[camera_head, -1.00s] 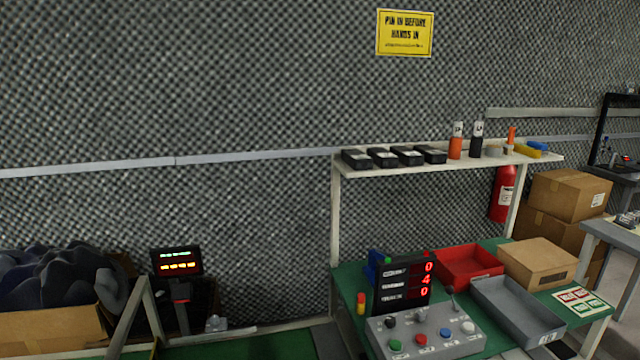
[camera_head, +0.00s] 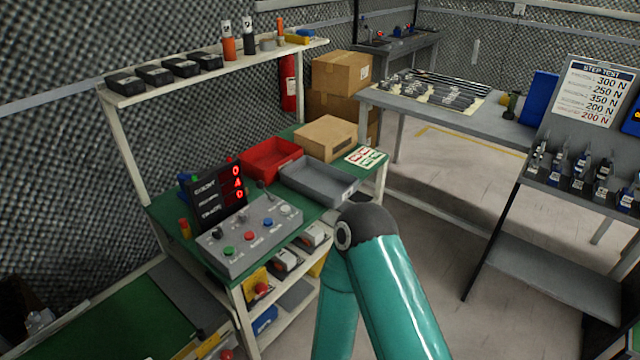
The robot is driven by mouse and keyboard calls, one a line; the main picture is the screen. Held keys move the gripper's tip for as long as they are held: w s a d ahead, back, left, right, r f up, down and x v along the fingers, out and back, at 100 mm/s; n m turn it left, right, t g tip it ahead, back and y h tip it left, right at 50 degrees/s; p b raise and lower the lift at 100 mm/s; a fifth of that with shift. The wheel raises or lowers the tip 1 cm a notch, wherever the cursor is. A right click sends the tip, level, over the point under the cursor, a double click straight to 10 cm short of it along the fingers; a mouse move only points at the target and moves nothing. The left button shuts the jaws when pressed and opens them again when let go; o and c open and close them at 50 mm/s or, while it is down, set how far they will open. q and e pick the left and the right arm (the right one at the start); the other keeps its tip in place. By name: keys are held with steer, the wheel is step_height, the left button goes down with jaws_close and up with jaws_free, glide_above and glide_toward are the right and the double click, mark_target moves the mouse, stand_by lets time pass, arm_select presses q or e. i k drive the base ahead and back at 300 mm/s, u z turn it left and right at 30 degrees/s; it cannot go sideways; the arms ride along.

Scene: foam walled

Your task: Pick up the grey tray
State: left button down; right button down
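The grey tray (camera_head: 318,182) lies on the green-topped workbench (camera_head: 330,217), at its right part. It is shallow and rectangular, looks empty, and has a white label on its near right end. The red tray (camera_head: 270,160) is just behind it to the left, and a cardboard box (camera_head: 327,139) is behind it. A teal arm of mine with a dark rounded joint rises from the bottom, close in front of the tray's near end. Neither gripper shows in the view.
A grey control box (camera_head: 251,238) with coloured buttons and a red-digit display (camera_head: 218,197) stand left of the tray. A shelf (camera_head: 213,65) runs above the bench's back. A grey table (camera_head: 450,115) and a dark rack (camera_head: 570,200) stand right. Open floor lies between.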

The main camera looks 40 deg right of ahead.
mark_target(329, 186)
steer(key=z, duration=0.65)
steer(key=i, duration=0.15)
steer(key=u, duration=3.45)
steer(key=k, duration=0.15)
steer(key=z, duration=0.25)
steer(key=k, duration=2.45)
steer(key=u, duration=0.8)
steer(key=i, duration=0.15)
steer(key=z, duration=2.95)
